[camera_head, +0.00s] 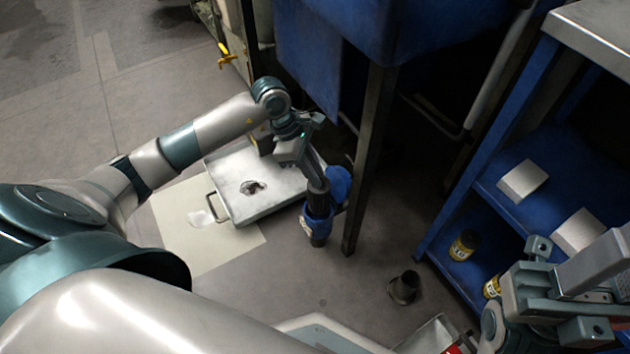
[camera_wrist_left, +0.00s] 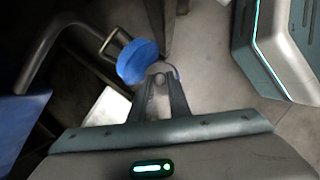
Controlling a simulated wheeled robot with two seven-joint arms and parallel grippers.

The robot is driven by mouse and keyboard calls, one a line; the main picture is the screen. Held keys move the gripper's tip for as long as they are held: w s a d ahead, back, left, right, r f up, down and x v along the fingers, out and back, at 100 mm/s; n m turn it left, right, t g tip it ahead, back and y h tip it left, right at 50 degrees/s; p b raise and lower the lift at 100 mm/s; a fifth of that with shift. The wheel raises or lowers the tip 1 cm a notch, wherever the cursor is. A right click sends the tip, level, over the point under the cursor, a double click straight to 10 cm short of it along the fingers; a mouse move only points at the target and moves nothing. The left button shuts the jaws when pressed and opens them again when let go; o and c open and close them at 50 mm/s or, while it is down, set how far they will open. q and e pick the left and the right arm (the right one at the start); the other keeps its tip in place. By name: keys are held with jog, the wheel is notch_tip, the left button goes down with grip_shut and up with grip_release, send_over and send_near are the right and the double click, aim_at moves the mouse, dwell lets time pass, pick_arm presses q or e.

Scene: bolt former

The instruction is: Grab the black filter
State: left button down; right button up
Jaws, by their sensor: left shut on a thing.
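My left gripper (camera_head: 317,182) reaches down from the left arm beside the blue machine's leg. Its fingers are closed at the top of a dark upright cylinder (camera_head: 319,236), which looks like the black filter with blue parts around it. A blue round piece (camera_head: 340,183) sits against its right side. In the left wrist view the fingers (camera_wrist_left: 161,76) converge on a greyish rounded top, and the blue round piece (camera_wrist_left: 138,62) shows just left of them. The fingers hide part of the grip. My right gripper (camera_head: 545,290) is at the lower right; its jaw opening is unclear.
A metal tray (camera_head: 285,194) with a dark patch lies on a pale sheet (camera_head: 178,231) on the floor. A dark cup-like part (camera_head: 404,287) stands on the floor. A blue shelf (camera_head: 462,214) at right holds yellow-labelled jars (camera_head: 464,245) and pale boxes (camera_head: 522,181).

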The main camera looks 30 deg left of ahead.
pick_arm(q)
notch_tip(320, 180, up, 6)
jog(key=shift+f+p, duration=0.1)
jog(key=shift+p, duration=0.55)
